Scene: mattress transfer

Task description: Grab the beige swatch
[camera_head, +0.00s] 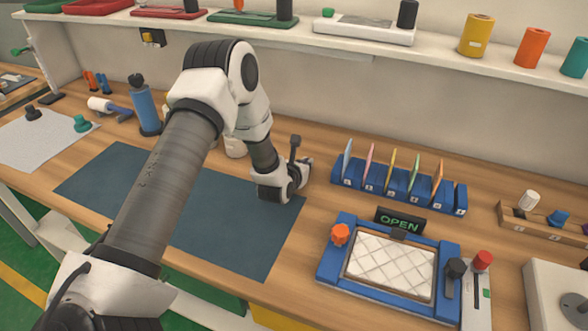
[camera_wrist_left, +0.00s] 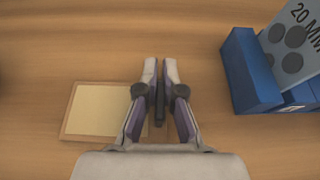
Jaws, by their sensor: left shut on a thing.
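The beige swatch (camera_wrist_left: 96,108) is a flat beige square on a wooden-brown backing in the left wrist view, left of the fingers. Its right end runs under my left gripper (camera_wrist_left: 160,72). That gripper is shut on a thin dark upright piece at the swatch's right end, which looks like its tab. In the head view my left gripper (camera_head: 283,190) is low over the table by the dark mat's right corner. The swatch is hidden there behind the gripper. My right gripper is not in view.
A blue rack (camera_head: 398,188) with several coloured cards stands close right of the gripper. A blue frame with a quilted white pad (camera_head: 390,265) and an OPEN sign (camera_head: 400,221) lie nearer. The dark mat (camera_head: 235,220) is bare beside my arm. A shelf (camera_head: 455,62) runs above the back.

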